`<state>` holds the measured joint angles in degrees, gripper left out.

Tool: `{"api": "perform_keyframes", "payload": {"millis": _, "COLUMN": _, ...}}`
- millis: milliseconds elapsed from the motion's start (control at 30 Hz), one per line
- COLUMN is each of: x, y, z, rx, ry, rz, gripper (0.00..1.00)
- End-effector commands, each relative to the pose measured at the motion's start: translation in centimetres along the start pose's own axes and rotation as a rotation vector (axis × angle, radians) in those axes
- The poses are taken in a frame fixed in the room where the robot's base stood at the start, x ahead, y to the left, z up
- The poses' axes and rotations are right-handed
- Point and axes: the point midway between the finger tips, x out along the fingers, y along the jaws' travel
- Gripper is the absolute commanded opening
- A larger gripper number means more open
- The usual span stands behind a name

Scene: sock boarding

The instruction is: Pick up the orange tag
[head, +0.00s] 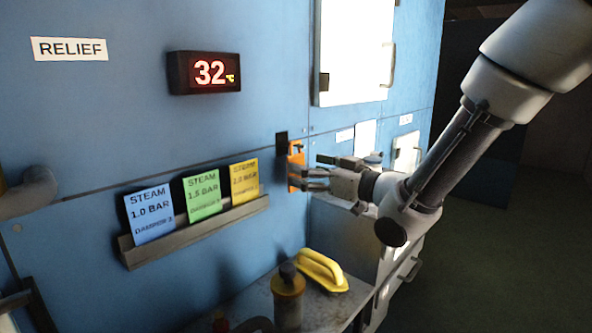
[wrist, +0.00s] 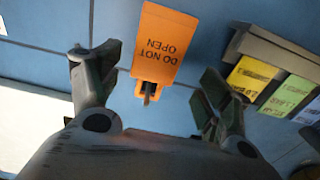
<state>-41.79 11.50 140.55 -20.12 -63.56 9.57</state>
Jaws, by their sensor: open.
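The orange tag (wrist: 162,45) reads "DO NOT OPEN" and shows upside down in the wrist view, against the blue panel. A small dark peg or hook shows at its slotted end. My gripper (head: 311,173) is open in front of the tag. In the wrist view my gripper (wrist: 157,85) has one finger on each side of the tag, with gaps between fingers and tag.
A ledge (head: 195,232) left of the tag holds blue, green and yellow cards. A red "32" display (head: 204,73) is on the panel. White doors with handles are at right.

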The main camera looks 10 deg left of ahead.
Motion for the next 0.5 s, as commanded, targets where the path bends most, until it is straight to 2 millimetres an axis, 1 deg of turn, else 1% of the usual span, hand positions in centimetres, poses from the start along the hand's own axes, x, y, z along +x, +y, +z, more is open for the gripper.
{"api": "perform_keyframes", "payload": {"millis": 200, "x": 3.4, "y": 0.4, "z": -0.2, "rx": -0.001, "ry": 0.000, "rz": 0.001, "gripper": 0.79}}
{"api": "perform_keyframes", "payload": {"millis": 300, "x": 4.5, "y": 0.5, "z": -0.3, "rx": 0.000, "ry": 0.000, "rz": 0.002, "gripper": 0.79}}
{"api": "perform_keyframes", "payload": {"millis": 400, "x": 4.9, "y": 0.5, "z": -0.3, "rx": 0.000, "ry": -0.001, "rz": 0.002, "gripper": 0.79}}
{"api": "perform_keyframes", "payload": {"millis": 500, "x": 4.9, "y": 0.5, "z": -0.3, "rx": 0.000, "ry": -0.001, "rz": 0.002, "gripper": 0.79}}
